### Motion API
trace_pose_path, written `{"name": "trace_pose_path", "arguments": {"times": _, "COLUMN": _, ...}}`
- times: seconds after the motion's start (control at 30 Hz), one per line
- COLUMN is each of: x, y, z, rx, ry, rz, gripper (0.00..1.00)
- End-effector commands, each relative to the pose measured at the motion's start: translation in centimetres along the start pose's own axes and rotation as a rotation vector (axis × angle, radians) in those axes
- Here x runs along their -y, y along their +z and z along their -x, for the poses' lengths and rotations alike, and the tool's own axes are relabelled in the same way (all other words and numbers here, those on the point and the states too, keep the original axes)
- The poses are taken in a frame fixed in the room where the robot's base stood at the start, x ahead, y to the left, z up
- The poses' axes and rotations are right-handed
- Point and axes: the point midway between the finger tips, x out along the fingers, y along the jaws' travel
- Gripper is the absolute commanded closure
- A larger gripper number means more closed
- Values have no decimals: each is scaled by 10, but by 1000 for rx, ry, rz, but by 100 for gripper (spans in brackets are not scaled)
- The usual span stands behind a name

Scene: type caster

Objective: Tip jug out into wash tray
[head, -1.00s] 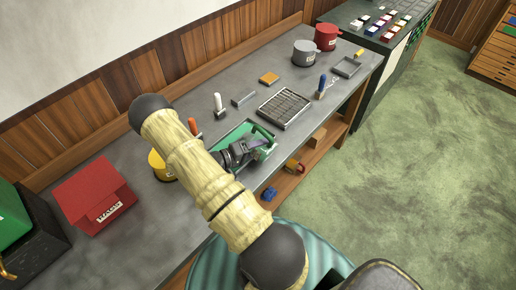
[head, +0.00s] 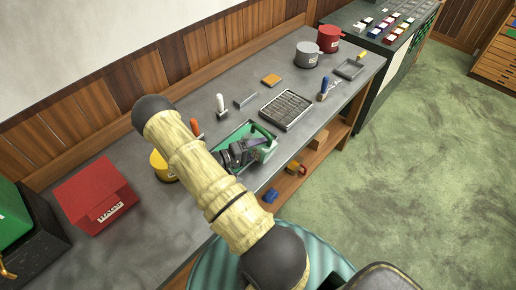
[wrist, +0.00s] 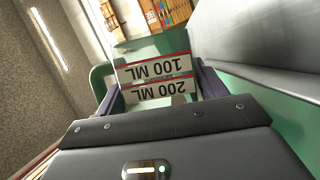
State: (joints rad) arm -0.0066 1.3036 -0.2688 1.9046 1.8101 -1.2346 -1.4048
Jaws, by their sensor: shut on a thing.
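The green jug (head: 269,150) is held over the right part of the green wash tray (head: 232,136) in the head view. My gripper (head: 256,147) is shut on it from the left. In the wrist view the jug (wrist: 150,48) sits between my two fingers (wrist: 158,92), with its 100 ML and 200 ML marks upside down in the picture. A green handle-like loop shows at its left. The jug looks tilted; its mouth and any contents cannot be made out. My arm hides the tray's near left part.
A yellow pot (head: 160,165) and a red box (head: 95,195) stand left of my arm. Grey (head: 307,54) and red (head: 329,38) pots stand at the far end.

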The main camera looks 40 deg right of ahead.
Motion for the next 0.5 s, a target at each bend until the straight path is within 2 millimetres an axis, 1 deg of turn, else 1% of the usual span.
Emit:
{"name": "trace_pose_path", "arguments": {"times": 0.27, "x": -4, "y": -4, "z": 1, "rx": 0, "ry": 28, "rz": 65, "gripper": 61}}
{"name": "trace_pose_path", "arguments": {"times": 0.5, "x": -5, "y": -4, "z": 1, "rx": 0, "ry": 29, "rz": 70, "gripper": 61}}
